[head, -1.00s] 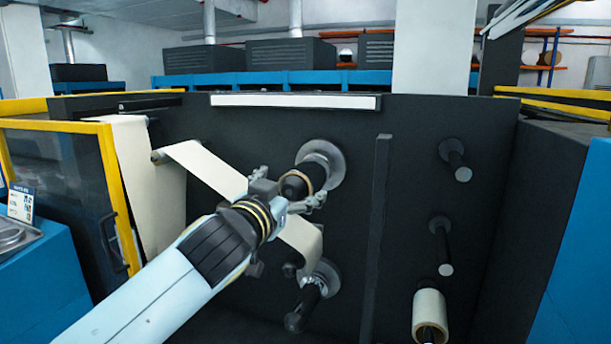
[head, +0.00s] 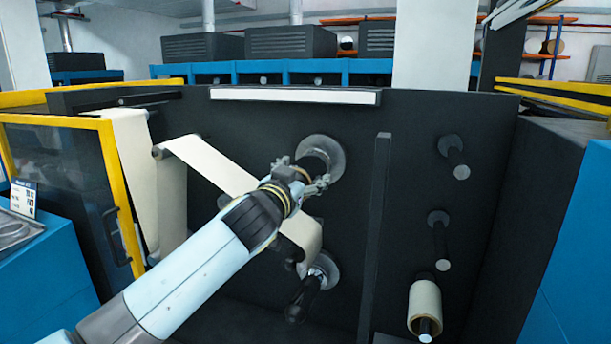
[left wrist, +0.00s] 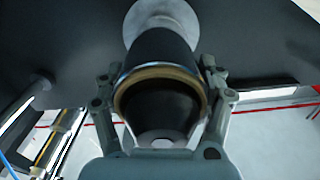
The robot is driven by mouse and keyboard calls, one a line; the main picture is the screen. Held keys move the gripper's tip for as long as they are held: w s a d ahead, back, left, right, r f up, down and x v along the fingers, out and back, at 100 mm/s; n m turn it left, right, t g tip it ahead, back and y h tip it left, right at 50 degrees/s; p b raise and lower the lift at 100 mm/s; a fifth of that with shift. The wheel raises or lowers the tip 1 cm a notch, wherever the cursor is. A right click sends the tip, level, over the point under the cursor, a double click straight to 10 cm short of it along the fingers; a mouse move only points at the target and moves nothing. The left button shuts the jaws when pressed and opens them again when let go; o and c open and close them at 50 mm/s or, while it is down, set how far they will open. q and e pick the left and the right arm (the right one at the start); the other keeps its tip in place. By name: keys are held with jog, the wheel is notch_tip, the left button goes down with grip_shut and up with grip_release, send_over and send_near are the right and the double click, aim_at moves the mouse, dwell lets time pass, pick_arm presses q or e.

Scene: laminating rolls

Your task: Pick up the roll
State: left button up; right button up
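A dark roll with a brown core ring (left wrist: 160,76) sits on the spindle at the upper middle of the black machine panel. In the head view only a little of the roll (head: 316,160) shows past my gripper. My left gripper (head: 309,178) is at the roll's outer end. In the left wrist view its fingers (left wrist: 161,85) stand spread on either side of the roll, very close to it. I cannot tell whether they touch it. The spindle's round flange (left wrist: 160,14) is behind the roll. My right gripper is not recognisable in view.
A cream web (head: 210,165) runs from the left down behind my left arm. Below is another dark spindle (head: 308,297). To the right are a vertical bar (head: 376,230), two bare pegs (head: 455,160) (head: 440,240) and a cream roll (head: 425,303). A yellow-framed door (head: 110,190) stands at the left.

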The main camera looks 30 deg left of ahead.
pick_arm(q)
jog(key=c, duration=0.7)
jog(key=shift+c, duration=0.2)
jog(key=shift+b, duration=0.4)
jog(key=b+v, duration=0.3)
jog(key=v, duration=1.5)
jog(key=shift+r, duration=0.2)
